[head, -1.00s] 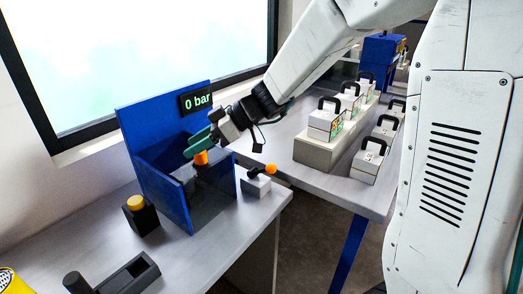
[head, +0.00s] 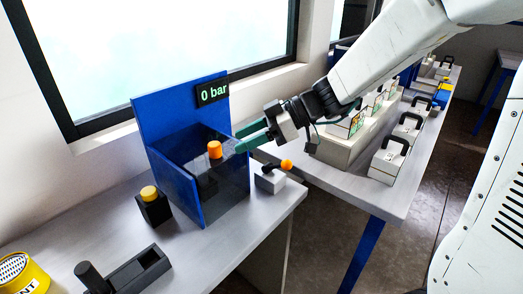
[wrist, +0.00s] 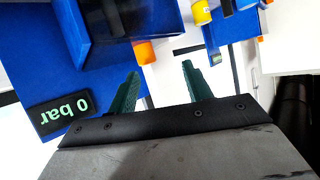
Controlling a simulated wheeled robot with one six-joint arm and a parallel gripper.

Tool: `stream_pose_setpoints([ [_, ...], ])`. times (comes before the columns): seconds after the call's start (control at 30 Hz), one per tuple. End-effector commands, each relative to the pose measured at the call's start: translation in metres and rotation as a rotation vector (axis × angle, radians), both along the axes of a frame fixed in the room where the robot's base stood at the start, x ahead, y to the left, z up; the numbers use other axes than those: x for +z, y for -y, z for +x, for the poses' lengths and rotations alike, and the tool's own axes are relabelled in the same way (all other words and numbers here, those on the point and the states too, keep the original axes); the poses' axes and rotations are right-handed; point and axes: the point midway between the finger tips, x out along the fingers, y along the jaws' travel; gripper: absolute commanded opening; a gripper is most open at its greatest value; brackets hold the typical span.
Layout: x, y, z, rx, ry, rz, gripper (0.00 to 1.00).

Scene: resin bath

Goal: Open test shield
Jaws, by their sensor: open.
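The test shield (head: 228,190) is a dark see-through cover on a blue box with a tall blue back wall. It appears shut over the box. An orange knob (head: 215,149) stands on its top; the knob also shows in the wrist view (wrist: 145,52), just beyond the left fingertip. My gripper (head: 248,138) has green fingers and is open and empty at the right of the knob, near the shield's upper right edge. In the wrist view the two fingers (wrist: 160,85) are spread apart, with nothing between them. Contact with the shield cannot be told.
A display (head: 213,93) reads "0 bar". A yellow button on a black block (head: 153,205) stands left of the box; a small orange-tipped lever unit (head: 271,180) stands right. A black fixture (head: 135,272) and yellow can (head: 22,275) are in front. White handled boxes (head: 390,160) fill the right bench.

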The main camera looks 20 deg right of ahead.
Motion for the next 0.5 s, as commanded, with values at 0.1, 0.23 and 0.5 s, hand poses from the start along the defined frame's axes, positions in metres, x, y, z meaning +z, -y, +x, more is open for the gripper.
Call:
stream_pose_setpoints([
  [0.1,0.005,0.002,-0.024,-0.003,-0.096,-0.052,0.50],
  [0.23,0.007,0.005,-0.045,-0.017,-0.191,-0.109,0.50],
  [0.5,0.007,0.011,-0.067,-0.048,-0.292,-0.180,0.50],
])
